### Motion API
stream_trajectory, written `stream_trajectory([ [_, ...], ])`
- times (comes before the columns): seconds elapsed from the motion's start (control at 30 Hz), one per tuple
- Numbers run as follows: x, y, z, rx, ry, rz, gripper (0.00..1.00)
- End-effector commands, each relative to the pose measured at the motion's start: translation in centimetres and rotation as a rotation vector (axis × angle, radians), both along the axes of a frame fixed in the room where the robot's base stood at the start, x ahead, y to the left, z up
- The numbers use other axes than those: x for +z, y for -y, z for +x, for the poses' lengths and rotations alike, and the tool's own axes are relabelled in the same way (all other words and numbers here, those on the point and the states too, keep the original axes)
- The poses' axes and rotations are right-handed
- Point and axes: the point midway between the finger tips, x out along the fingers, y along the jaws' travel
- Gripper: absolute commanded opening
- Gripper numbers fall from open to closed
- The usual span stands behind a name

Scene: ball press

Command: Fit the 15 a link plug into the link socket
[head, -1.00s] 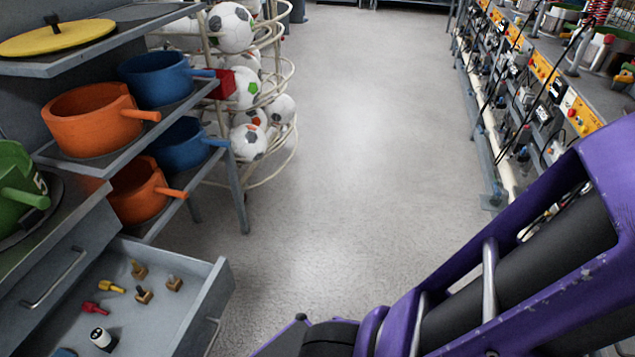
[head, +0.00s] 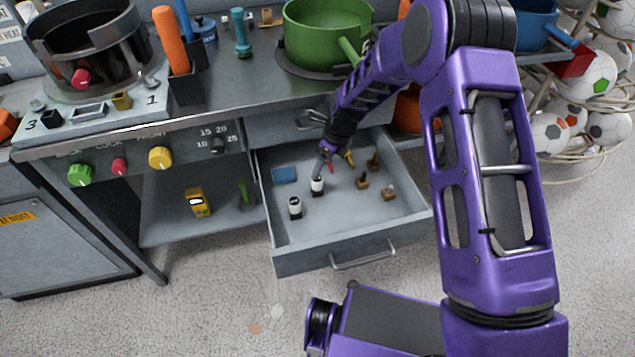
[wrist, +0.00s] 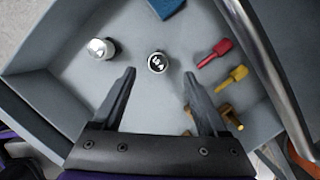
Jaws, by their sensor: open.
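A small round plug stands in the open drawer, white-sided with a dark top in the head view (head: 317,187). In the wrist view its black, white-rimmed top (wrist: 157,63) carries a small label that looks like "15 A". My gripper (head: 323,158) points down over the drawer just above this plug. In the wrist view my gripper (wrist: 159,74) is open and empty, with the plug centred between and just beyond its fingertips. A second white and black plug (head: 295,208) stands closer to the drawer front, left of the first in the wrist view (wrist: 101,48). I cannot identify the link socket.
The drawer (head: 330,253) also holds a blue block (head: 285,174), red and yellow pieces, and wooden-based pieces (head: 389,194). Its walls surround the gripper. The counter overhangs behind, with a green pot (head: 318,35). A small dark fitting (head: 217,145) numbered 10 to 25 is on the counter front.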

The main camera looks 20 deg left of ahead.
Motion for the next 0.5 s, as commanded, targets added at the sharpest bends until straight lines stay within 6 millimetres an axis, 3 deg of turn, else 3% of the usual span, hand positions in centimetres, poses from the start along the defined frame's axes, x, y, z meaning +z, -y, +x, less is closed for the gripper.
stream_trajectory([
  [0.1,-1.7,-0.5,0.1,0.001,-0.001,0.0,0.76],
  [0.33,-3.2,-0.8,0.1,0.0,-0.001,0.0,0.76],
  [0.5,-5.9,-1.2,-0.1,0.001,-0.002,0.0,0.76],
])
